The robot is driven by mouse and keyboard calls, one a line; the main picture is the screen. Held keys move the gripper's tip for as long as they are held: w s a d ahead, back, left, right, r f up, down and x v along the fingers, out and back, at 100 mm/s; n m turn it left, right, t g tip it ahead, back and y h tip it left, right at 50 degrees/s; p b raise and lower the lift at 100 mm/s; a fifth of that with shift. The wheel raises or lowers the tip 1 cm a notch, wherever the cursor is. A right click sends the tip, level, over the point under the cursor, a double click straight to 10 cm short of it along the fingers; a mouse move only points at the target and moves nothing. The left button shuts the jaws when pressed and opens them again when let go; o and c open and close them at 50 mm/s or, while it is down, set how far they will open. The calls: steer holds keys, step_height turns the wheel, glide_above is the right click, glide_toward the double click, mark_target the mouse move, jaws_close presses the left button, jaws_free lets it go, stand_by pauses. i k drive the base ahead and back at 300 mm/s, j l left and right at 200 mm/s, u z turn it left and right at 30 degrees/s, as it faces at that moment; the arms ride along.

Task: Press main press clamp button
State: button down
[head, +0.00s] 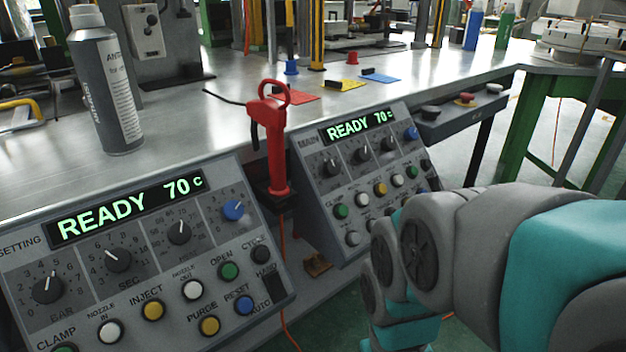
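The main press control panel (312,175) stands right of centre, with a lit "READY 70 c" display and the word MAIN at its upper left. A green button (341,211) sits at the left end of its button rows; the small label above it looks like CLAMP but is hard to read. A white button (353,238) is below it. My grey and teal arm fills the lower right and covers the panel's lower right part. My gripper is not visible.
The setting panel (20,275) at the left also reads READY and has its own CLAMP label. A red handled tool (268,130) stands upright between the panels. A spray can (105,85) stands on the metal bench (190,120). A dark button box (460,116) is at right.

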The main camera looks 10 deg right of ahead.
mark_target(342, 210)
steer(key=k+l, duration=0.15)
steer(key=l, duration=0.25)
steer(key=k+l, duration=0.15)
steer(key=l, duration=0.25)
steer(key=k+l, duration=0.15)
steer(key=l, duration=0.2)
steer(key=k+l, duration=0.15)
steer(key=l, duration=0.25)
steer(key=k+l+z, duration=0.1)
steer(key=l, duration=0.3)
steer(key=k, duration=0.05)
